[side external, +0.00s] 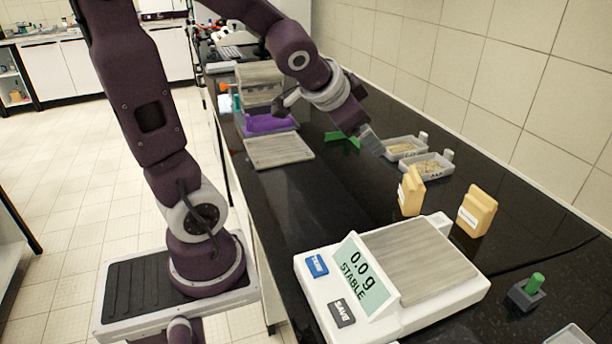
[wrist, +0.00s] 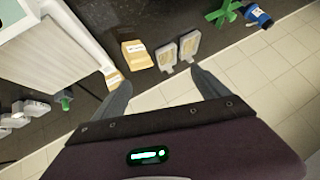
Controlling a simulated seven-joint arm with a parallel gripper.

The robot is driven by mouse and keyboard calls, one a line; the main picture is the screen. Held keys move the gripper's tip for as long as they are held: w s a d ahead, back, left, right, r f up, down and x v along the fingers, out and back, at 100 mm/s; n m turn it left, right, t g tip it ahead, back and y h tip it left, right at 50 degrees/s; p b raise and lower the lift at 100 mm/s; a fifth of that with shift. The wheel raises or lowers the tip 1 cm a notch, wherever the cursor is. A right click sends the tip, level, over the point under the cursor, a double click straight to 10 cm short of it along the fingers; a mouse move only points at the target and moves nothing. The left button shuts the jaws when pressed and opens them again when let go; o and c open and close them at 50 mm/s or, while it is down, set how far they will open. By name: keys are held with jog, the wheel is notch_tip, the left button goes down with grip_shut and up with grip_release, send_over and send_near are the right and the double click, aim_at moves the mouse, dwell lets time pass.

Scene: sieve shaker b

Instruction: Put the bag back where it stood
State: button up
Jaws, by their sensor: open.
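Two yellow bags with pale labels stand upright on the black bench. One bag (side external: 411,192) is behind the scale, near the sample trays. The other bag (side external: 477,211) is to its right, nearer the tiled wall.
A white scale (side external: 330,300) reads 0.0 g STABLE, its pan empty. Two sample trays (side external: 427,166) (side external: 405,148) stand near the wall. A green piece (side external: 343,140) and purple-fronted shaker (side external: 268,123) are farther back. A green-topped block (side external: 527,292) is right of the scale.

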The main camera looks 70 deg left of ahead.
jog(key=s+d+g+h, duration=0.1)
jog(key=s+d+h, duration=0.1)
jog(key=s+d, duration=0.4)
jog(key=s+d+g+h, duration=0.1)
jog(key=s+d, duration=0.5)
jog(key=s, duration=0.5)
jog(key=shift+d+r+n+g+h, duration=0.3)
jog(key=shift+r+n+g+h, duration=0.1)
dwell(0.6)
